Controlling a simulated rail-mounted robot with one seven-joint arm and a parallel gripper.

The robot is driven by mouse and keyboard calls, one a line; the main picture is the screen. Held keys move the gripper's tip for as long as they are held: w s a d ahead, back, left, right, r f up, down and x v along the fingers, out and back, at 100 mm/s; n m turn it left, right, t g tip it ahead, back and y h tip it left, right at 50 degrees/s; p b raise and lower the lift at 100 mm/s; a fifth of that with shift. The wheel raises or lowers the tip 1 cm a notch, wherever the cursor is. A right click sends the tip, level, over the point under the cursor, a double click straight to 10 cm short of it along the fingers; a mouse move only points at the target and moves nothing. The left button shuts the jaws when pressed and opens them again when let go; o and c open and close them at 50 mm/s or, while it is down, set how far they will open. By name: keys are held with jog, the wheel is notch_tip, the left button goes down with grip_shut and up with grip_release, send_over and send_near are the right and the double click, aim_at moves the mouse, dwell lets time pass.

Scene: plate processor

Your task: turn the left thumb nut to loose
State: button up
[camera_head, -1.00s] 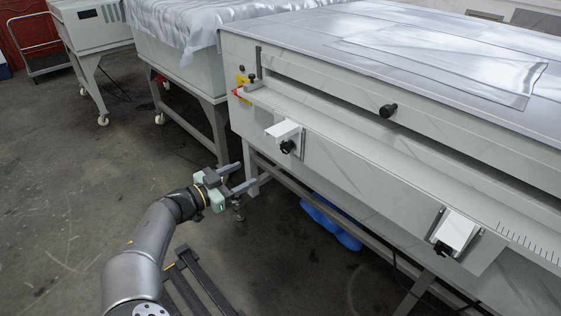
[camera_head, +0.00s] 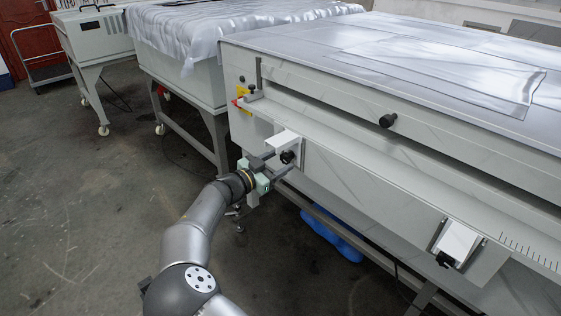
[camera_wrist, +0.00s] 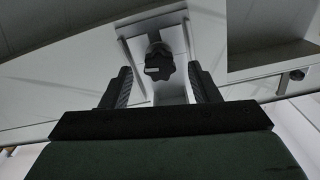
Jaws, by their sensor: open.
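The left thumb nut (camera_head: 287,157) is a black lobed knob under a white bracket (camera_head: 283,141) on the front of the plate processor (camera_head: 400,190). In the wrist view the nut (camera_wrist: 159,64) sits in the upper middle, ahead of my gripper. My gripper (camera_head: 276,163) is open, with one dark finger on each side of the nut's line. In the wrist view the fingers (camera_wrist: 160,88) stand apart with nothing between them, and the nut shows just beyond their tips. I cannot tell the exact gap to the nut.
A second bracket with a black nut (camera_head: 445,259) is farther right on the front. A black knob (camera_head: 387,121) sits on the upper panel. A small black knob (camera_head: 252,90) is at the left corner. A blue object (camera_head: 330,238) lies beneath the machine. The floor at left is open.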

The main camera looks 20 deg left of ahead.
jog(key=shift+w+d, duration=0.35)
jog(key=shift+w, duration=0.3)
jog(key=c, duration=1)
jog(key=shift+o, duration=0.2)
